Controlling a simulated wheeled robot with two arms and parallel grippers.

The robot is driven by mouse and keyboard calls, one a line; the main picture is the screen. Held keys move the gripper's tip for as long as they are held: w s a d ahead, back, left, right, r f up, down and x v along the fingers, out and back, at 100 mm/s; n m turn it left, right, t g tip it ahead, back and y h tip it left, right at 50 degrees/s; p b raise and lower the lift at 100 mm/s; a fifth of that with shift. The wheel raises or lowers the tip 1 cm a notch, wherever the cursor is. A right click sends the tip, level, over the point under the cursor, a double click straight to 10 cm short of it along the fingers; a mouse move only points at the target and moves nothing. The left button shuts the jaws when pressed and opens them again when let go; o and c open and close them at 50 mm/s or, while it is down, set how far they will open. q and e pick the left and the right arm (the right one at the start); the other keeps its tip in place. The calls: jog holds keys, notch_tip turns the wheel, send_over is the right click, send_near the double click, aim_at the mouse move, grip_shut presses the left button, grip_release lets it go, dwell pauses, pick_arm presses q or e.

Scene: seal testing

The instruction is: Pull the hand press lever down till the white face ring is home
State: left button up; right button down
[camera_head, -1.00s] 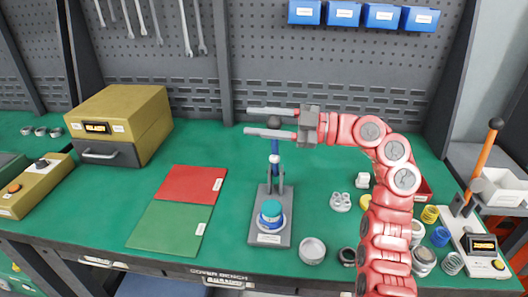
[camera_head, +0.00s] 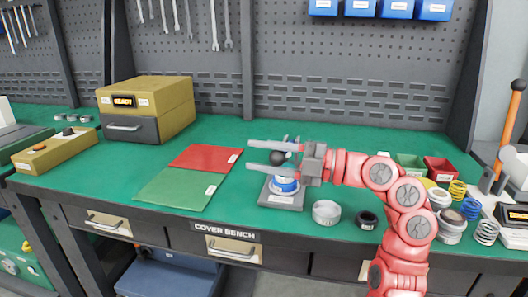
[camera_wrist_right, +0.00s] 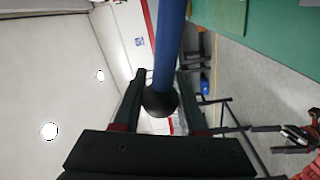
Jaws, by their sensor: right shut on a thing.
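The hand press stands on a grey base plate (camera_head: 283,203) on the green bench. Its black ball knob (camera_head: 277,158) is between the fingers of my right gripper (camera_head: 254,156), low over the press. In the right wrist view, the knob (camera_wrist_right: 161,101) and blue lever (camera_wrist_right: 169,45) are between the two dark fingers, and the gripper is shut on the lever's knob end. A blue and white stack (camera_head: 286,186) sits on the base under the gripper. The gripper partly hides the stack, so I cannot tell how the white face ring is seated. My left gripper is out of view.
A light ring cup (camera_head: 326,212) and a black ring (camera_head: 367,220) lie right of the press. Red (camera_head: 206,157) and green (camera_head: 178,189) mats lie to the left. Small bins, rings and springs crowd the right side beyond my arm.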

jog(key=shift+s+a+f+b, duration=0.15)
jog(key=shift+f+b, duration=0.35)
jog(key=shift+f, duration=0.7)
jog(key=shift+c, duration=2.2)
grip_release()
jog(key=p+v, duration=0.3)
jog(key=v, duration=1.4)
jog(key=shift+d, duration=0.3)
